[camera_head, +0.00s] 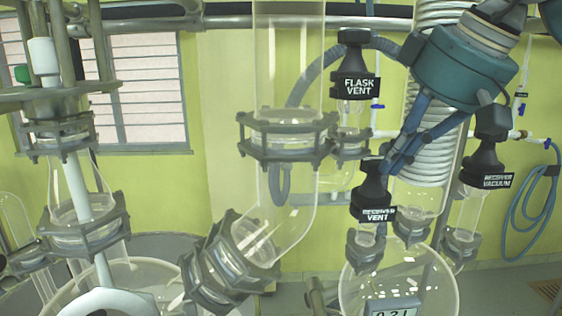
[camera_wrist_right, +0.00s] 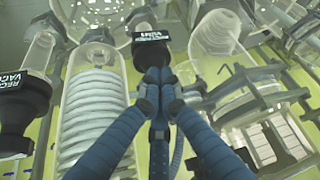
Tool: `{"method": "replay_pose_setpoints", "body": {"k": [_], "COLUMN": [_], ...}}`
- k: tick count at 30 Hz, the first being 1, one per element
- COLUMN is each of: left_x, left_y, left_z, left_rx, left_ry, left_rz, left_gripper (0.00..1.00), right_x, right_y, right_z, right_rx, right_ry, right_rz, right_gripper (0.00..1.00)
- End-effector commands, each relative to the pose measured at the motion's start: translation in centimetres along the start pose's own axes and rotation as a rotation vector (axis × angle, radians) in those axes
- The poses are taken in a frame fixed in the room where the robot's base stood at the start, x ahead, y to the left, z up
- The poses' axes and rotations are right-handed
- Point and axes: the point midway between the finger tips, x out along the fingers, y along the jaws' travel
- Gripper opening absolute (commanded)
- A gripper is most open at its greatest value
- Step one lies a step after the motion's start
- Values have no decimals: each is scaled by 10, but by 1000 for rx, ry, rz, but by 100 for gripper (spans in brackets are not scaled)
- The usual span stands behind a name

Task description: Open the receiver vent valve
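The receiver vent valve (camera_head: 376,205) has a black knob with a white label and sits upright on a glass neck above the round receiver flask. My right gripper (camera_head: 384,168) reaches down to it from the upper right, with its blue fingers at the top of the knob. In the right wrist view the fingertips (camera_wrist_right: 157,82) are drawn together on the narrow end of the black knob (camera_wrist_right: 152,54). The fingers cover part of that end. My left gripper is not in view.
The flask vent knob (camera_head: 356,75) stands above and left of my right gripper, and the receiver vacuum knob (camera_head: 487,165) to its right. A coiled glass condenser (camera_head: 436,110) is close behind the fingers. Clamped glass pipework (camera_head: 288,140) fills the left side.

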Motion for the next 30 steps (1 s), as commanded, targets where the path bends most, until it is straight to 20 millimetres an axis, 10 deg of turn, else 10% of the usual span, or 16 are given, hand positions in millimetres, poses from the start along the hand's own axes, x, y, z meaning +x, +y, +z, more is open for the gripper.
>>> {"method": "replay_pose_setpoints", "body": {"k": [30], "left_x": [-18], "left_y": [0], "left_z": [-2], "left_rx": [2], "left_ry": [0], "left_rz": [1], "left_gripper": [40], "right_x": [1], "right_y": [24], "right_z": [3], "right_rx": [2], "right_ry": [-3], "right_rz": [1], "right_gripper": [0]}}
